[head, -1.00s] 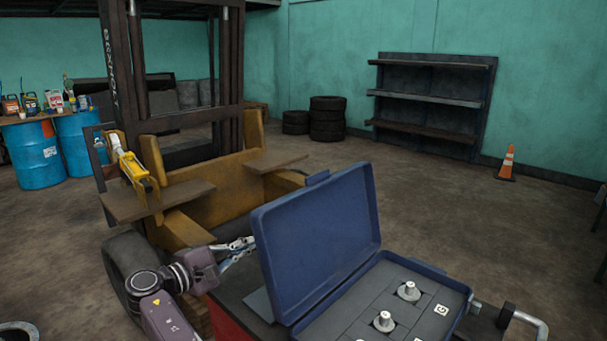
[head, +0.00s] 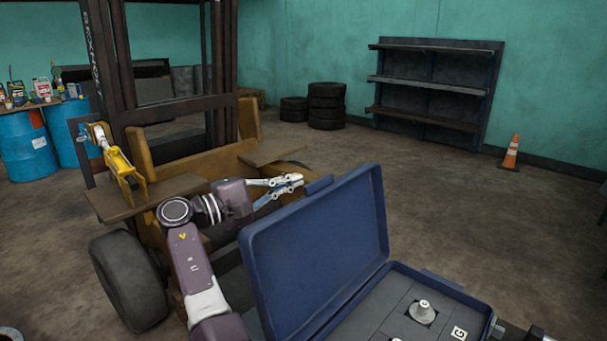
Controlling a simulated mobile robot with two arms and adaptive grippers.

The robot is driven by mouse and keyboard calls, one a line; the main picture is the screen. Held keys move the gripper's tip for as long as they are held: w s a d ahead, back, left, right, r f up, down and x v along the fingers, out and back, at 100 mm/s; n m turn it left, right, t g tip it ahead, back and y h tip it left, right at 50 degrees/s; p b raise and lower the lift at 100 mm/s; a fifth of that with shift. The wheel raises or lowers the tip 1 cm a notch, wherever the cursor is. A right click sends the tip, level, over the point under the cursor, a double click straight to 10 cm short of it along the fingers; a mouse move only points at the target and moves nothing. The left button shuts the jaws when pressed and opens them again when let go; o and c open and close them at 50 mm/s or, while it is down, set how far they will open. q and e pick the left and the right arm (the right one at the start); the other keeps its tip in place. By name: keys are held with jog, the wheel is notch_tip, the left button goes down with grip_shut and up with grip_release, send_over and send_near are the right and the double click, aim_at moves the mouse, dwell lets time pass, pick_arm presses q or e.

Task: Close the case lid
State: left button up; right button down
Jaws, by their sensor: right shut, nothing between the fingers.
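The blue case (head: 478,302) stands open at the lower right, partly cut off by the frame. Its lid (head: 322,262) is raised and leans back to the left, with its inner face showing. Grey foam (head: 385,304) with a metal knob-like part (head: 423,310) fills the base. My right gripper (head: 300,181) is shut and empty. It is just beyond the lid's upper left edge, about level with the top of the lid. I cannot tell whether it touches the lid. My left gripper is not in view.
The stripped forklift (head: 165,155) stands behind my right arm, with a yellow tool (head: 118,163) on its left plate. Blue barrels (head: 25,147) are at the left. Tyres (head: 326,106), a shelf (head: 430,90) and a traffic cone (head: 510,153) stand farther back. Open floor lies beyond the case.

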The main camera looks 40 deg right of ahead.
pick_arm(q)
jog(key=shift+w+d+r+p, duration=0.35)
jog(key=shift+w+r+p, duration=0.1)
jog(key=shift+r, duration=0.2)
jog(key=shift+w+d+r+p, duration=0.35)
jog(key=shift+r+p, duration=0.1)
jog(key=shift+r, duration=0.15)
pick_arm(e)
jog(key=s, duration=0.2)
jog(key=s+r, duration=0.1)
jog(key=s, duration=0.1)
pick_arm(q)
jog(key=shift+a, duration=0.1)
pick_arm(e)
jog(key=shift+d, duration=0.15)
